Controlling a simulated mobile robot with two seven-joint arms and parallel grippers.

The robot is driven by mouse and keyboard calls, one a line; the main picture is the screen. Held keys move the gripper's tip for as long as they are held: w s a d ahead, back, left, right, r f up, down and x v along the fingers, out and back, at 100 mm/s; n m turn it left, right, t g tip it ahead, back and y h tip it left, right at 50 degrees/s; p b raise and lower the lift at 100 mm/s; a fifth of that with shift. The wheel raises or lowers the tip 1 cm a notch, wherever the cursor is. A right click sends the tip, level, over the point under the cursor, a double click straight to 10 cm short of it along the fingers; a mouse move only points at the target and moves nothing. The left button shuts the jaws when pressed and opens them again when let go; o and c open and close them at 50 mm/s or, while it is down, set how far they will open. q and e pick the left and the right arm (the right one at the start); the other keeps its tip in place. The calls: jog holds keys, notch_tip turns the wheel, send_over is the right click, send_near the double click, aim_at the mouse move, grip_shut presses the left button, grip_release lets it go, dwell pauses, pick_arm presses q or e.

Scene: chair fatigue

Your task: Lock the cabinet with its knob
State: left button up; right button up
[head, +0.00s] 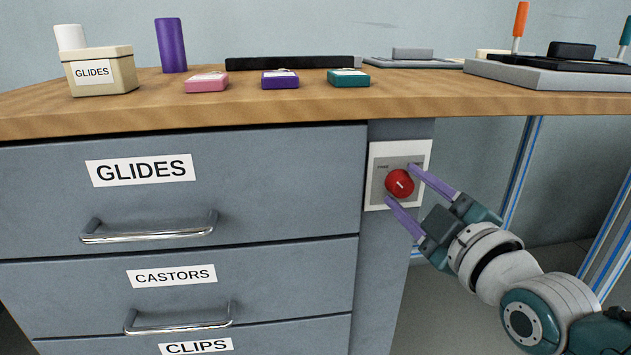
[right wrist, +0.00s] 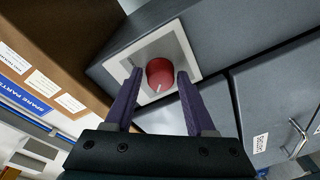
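The red round knob (head: 399,183) sits on a grey panel with a white surround (head: 425,152), at the right of the grey drawer cabinet (head: 270,190). A short white mark shows on the knob's face. My right gripper (head: 402,185) has its purple fingers spread, one above and one below the knob in the head view. In the right wrist view the knob (right wrist: 160,74) shows between the fingertips, with a small gap at each side. Small lettering on the panel is too small to read. My left gripper is in neither view.
Drawers labelled GLIDES (head: 140,170), CASTORS and CLIPS have metal handles (head: 150,235) and look closed. The wooden worktop (head: 300,105) overhangs above the knob. It carries a GLIDES box (head: 100,75), a purple cylinder (head: 171,45) and small coloured boxes. Open space lies right of the cabinet.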

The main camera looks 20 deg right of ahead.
grip_shut()
jog(key=shift+m, duration=0.3)
jog(key=m, duration=0.2)
jog(key=shift+f+m, duration=0.1)
jog(key=shift+m, duration=0.3)
jog(key=m+t, duration=0.1)
jog(key=m, duration=0.5)
jog(key=shift+a+f+h, duration=0.1)
jog(key=shift+h, duration=0.3)
jog(key=m, duration=0.4)
jog(key=shift+m+h+b, duration=0.35)
jog(key=shift+m+h, duration=0.05)
jog(key=shift+a+m+h, duration=0.15)
jog(key=shift+m+h, duration=0.35)
jog(key=shift+m, duration=2.1)
